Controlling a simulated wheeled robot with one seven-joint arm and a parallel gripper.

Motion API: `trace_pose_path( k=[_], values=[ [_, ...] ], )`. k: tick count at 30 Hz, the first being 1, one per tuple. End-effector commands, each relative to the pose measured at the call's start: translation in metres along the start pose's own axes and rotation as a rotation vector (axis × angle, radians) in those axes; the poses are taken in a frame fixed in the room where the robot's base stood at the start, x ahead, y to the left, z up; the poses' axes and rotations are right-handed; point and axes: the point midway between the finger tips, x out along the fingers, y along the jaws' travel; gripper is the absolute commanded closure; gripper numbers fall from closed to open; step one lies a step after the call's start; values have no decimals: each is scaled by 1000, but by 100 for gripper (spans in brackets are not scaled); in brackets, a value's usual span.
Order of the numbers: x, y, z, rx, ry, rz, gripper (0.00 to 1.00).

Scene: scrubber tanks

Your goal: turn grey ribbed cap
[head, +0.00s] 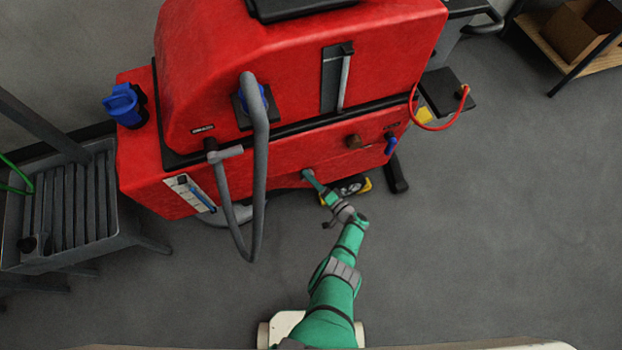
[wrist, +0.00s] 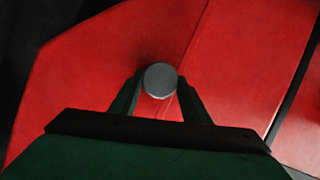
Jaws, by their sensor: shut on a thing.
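The grey cap (wrist: 160,80) shows as a small round disc against the red machine body in the wrist view. Its ribs cannot be made out. My gripper (wrist: 158,92) has one finger on each side of the cap and is shut on it. In the head view my green arm reaches forward from the bottom, and my gripper (head: 306,174) is at the lower front of the red scrubber machine (head: 270,170). The cap cannot be made out in the head view.
A grey hose (head: 258,170) hangs in front of the machine, left of my arm. A blue cap (head: 122,104) sits at the machine's left end. A grey slatted cart (head: 70,205) stands at left. The floor (head: 500,230) on the right is clear.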

Motion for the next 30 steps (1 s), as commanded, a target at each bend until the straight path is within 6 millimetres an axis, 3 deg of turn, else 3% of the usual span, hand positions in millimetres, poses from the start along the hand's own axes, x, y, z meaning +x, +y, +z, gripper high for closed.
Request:
trace_pose_path(
  k=[20,21,23,30],
  values=[
    [-2,1,2,44,-1,-18,80],
    [-2,1,2,44,-2,-18,55],
    [-2,1,2,44,-2,-18,41],
    [-1,1,1,42,-1,-17,39]
  ],
)
